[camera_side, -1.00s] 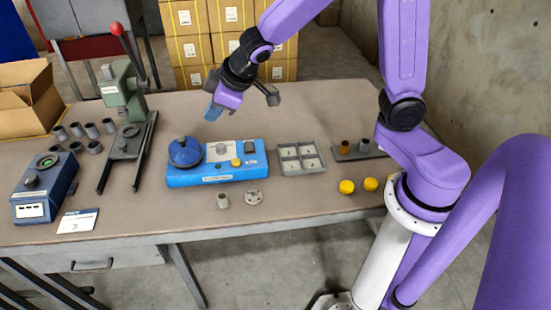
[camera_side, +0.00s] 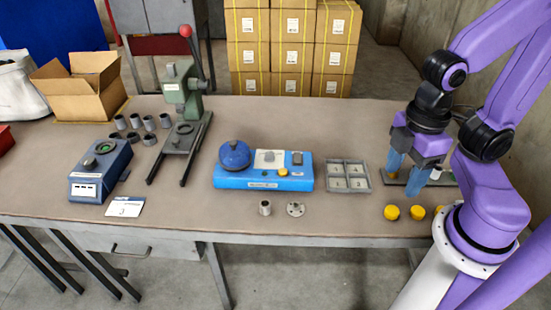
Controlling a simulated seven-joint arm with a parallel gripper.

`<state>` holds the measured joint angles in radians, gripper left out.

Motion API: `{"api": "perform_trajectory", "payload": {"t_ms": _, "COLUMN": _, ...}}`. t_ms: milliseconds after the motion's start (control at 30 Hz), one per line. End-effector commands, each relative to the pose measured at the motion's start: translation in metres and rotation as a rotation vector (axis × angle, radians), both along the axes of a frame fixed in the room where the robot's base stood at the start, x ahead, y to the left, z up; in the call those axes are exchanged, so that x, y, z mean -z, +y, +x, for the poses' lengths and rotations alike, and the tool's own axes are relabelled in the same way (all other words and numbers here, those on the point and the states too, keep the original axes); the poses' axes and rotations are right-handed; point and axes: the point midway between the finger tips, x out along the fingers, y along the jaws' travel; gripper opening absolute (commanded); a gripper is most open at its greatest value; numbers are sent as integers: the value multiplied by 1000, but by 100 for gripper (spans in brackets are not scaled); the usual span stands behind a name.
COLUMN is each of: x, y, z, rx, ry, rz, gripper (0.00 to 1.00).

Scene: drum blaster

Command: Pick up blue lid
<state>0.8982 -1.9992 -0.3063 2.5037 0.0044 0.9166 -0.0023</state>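The blue lid (camera_side: 234,154) is a round dome with a small dark knob. It sits on the left end of the flat blue machine (camera_side: 292,184) on the table. My gripper (camera_side: 406,170) is far to the right of the lid, pointing down above the grey plate at the table's right side. Its two blue fingers are apart, and I see nothing held between them. The fingers hide part of the plate and what stands on it.
A grey four-part tray (camera_side: 348,190) lies between the machine and my gripper. Yellow caps (camera_side: 391,212) lie in front of the gripper. A grey cylinder (camera_side: 265,208) and flange (camera_side: 295,209) lie in front of the machine. A green press (camera_side: 186,95) stands left.

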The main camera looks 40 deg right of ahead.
Motion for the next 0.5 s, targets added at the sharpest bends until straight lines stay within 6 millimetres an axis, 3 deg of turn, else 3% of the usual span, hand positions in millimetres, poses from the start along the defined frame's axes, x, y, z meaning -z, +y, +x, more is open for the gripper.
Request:
{"api": "perform_trajectory", "payload": {"t_ms": 333, "x": -1, "y": 4, "z": 6, "rx": 23, "ry": -6, "rz": 0, "gripper": 59}}
{"api": "perform_trajectory", "payload": {"t_ms": 500, "x": -8, "y": 26, "z": 40, "rx": 161, "ry": -29, "rz": -5, "gripper": 59}}
